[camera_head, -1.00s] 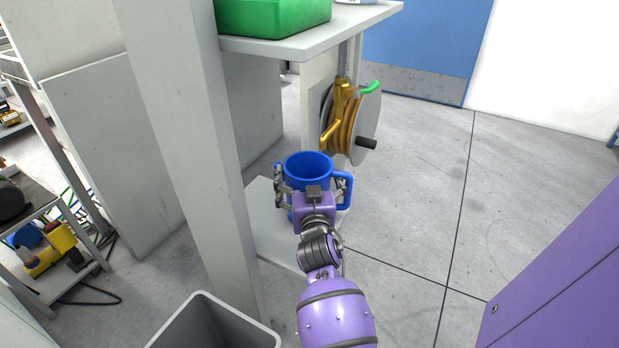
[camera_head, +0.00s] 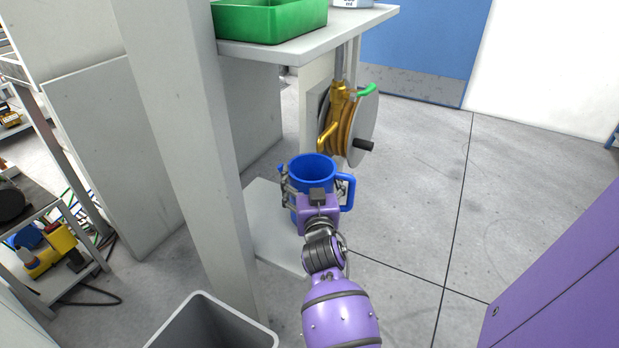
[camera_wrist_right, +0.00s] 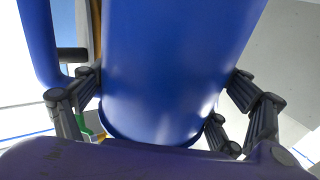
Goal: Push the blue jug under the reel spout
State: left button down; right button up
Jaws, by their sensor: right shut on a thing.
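The blue jug (camera_head: 313,168) stands upright above or on the low white shelf (camera_head: 268,238), with its open top up and its handle on the right. My right gripper (camera_head: 315,190) is shut on the jug from the near side, one finger on each side of the body. The right wrist view also shows the blue jug (camera_wrist_right: 175,65) between the fingers. The reel (camera_head: 362,125) hangs behind the jug, with its brass spout (camera_head: 328,136) just beyond and above the jug's rim, slightly to the right. I cannot tell whether the jug's base touches the shelf. My left gripper is not in view.
A green tray (camera_head: 270,22) sits on the upper white shelf (camera_head: 350,25). A grey post (camera_head: 185,130) stands close left of my arm. A grey bin (camera_head: 212,325) is at the lower left. A purple panel (camera_head: 560,270) is on the right. Open floor lies right of the reel.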

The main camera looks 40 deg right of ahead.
jog(key=shift+s+d, duration=0.15)
jog(key=o, duration=1.2)
notch_tip(320, 180, up, 10)
